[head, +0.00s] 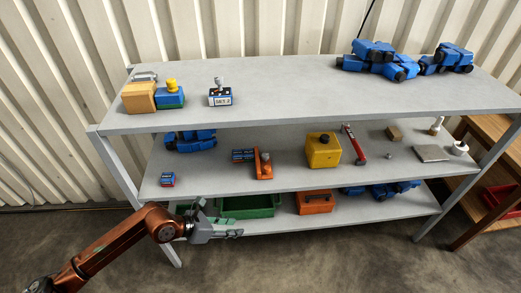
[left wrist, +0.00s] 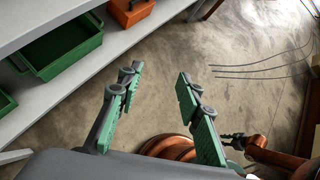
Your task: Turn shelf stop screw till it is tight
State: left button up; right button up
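A small dark block with a white label (head: 220,98) stands on the top shelf, left of centre. A silver knob or screw head (head: 219,82) sticks up from it; I cannot read the label or tell how far the screw is in. My left gripper (head: 232,229) is low in front of the bottom shelf, well below and apart from that block. In the left wrist view its two green-padded fingers (left wrist: 155,80) are spread, with only floor showing between them.
A blue block with a yellow knob (head: 170,97) and a tan wooden block (head: 138,98) stand left on the top shelf (head: 290,88). Blue clamps (head: 385,62) lie at right. Lower shelves hold a yellow box (head: 323,150), red hammer (head: 353,145) and green bin (head: 247,205).

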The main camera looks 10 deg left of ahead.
aim_at(265, 155)
jog(key=z, duration=0.05)
jog(key=i, duration=1.3)
